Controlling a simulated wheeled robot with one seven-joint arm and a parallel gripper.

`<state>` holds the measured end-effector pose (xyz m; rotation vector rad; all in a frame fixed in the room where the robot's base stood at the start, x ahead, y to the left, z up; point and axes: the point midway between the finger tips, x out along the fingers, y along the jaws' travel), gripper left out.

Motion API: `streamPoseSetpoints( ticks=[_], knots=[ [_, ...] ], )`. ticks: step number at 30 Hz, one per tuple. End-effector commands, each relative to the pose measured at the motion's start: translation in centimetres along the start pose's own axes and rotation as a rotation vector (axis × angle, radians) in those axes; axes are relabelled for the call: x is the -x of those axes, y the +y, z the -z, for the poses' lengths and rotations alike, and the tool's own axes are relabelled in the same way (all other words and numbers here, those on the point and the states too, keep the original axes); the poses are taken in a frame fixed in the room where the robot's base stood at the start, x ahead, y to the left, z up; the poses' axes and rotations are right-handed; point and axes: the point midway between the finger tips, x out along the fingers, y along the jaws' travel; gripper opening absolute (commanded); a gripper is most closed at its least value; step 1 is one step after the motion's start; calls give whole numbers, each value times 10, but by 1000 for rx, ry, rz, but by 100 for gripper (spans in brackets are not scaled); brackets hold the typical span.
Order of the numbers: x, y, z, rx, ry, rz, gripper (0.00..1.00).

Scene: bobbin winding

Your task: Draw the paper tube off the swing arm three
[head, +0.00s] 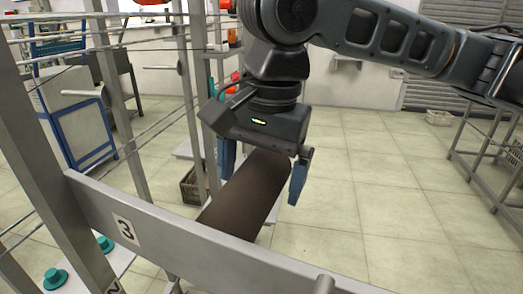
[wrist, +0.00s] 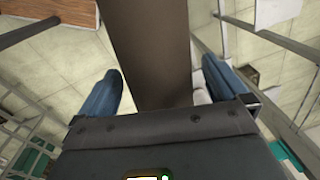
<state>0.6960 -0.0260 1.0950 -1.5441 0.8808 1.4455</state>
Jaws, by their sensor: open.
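The paper tube (head: 248,195) is a thick dark brown cylinder. In the head view it lies tilted behind the grey rail marked 3 (head: 124,229). My gripper (head: 261,180) is open, with one blue finger on each side of the tube. In the wrist view the tube (wrist: 150,50) runs between the blue fingers of my gripper (wrist: 165,90), with a gap visible at the left finger. The right finger looks closer to it. The swing arm that bears the tube is hidden, and the tube's near end is partly hidden by the rail.
Grey frame posts and thin wires stand at the left. A blue and white cabinet (head: 82,117) is behind them. A dark crate (head: 193,186) sits on the floor beyond the rail. Teal bobbin holders (head: 55,278) are at lower left. The tiled floor at right is open, up to a metal rack (head: 490,150).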

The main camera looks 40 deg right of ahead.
Motion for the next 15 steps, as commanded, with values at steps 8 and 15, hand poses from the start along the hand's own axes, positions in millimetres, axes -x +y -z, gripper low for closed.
streamPoseSetpoints(
  ticks=[8, 15],
  knots=[
    [-14, 0, 0, 1, 0, 0, 100],
    [-14, 0, 0, 1, 0, 0, 96]
  ],
)
